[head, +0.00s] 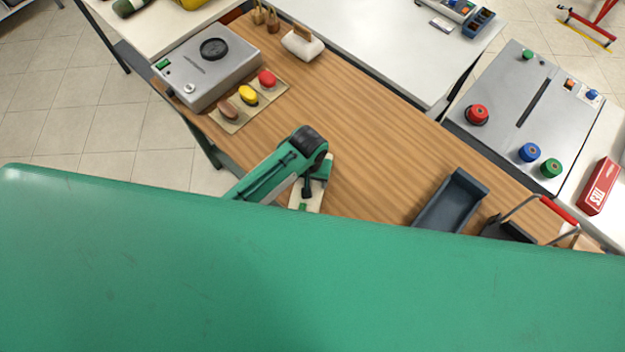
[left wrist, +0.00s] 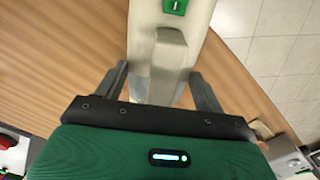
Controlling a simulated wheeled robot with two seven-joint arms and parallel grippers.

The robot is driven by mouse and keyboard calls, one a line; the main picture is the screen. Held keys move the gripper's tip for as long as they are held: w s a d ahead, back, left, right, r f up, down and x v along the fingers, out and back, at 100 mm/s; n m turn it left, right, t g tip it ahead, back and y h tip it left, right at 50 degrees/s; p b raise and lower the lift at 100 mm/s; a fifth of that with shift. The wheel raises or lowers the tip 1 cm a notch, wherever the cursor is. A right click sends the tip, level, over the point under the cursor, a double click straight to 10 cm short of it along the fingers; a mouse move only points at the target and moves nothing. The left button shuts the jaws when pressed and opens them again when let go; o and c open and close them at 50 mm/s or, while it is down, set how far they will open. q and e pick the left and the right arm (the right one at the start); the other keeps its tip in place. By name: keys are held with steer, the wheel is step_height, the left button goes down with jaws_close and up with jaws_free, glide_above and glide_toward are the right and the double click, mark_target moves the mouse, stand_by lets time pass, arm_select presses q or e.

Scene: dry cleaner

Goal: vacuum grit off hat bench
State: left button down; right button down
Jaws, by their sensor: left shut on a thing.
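The wooden hat bench (head: 370,130) runs diagonally across the head view. My left gripper (head: 312,188) is over the bench's near middle part. It is shut on a cream hand-held vacuum (head: 328,172), which is partly hidden by the gripper and by my green body. In the left wrist view the vacuum (left wrist: 185,75) sits between the two fingers of the left gripper (left wrist: 163,85), with a green button (left wrist: 175,6) on its body. I cannot make out grit on the visible wood. My right gripper is not in view.
A dark tray (head: 452,200) and a red-handled carrier (head: 558,208) stand at the right. The middle wood is clear.

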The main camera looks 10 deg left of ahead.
arm_select(q)
steer(key=w+a, duration=0.3)
steer(key=a, duration=0.2)
steer(key=shift+w+a, duration=0.15)
steer(key=shift+w, duration=0.15)
stand_by(0.4)
steer(key=shift+r, duration=0.1)
step_height(320, 180, up, 6)
stand_by(0.6)
steer(key=shift+r, duration=1.5)
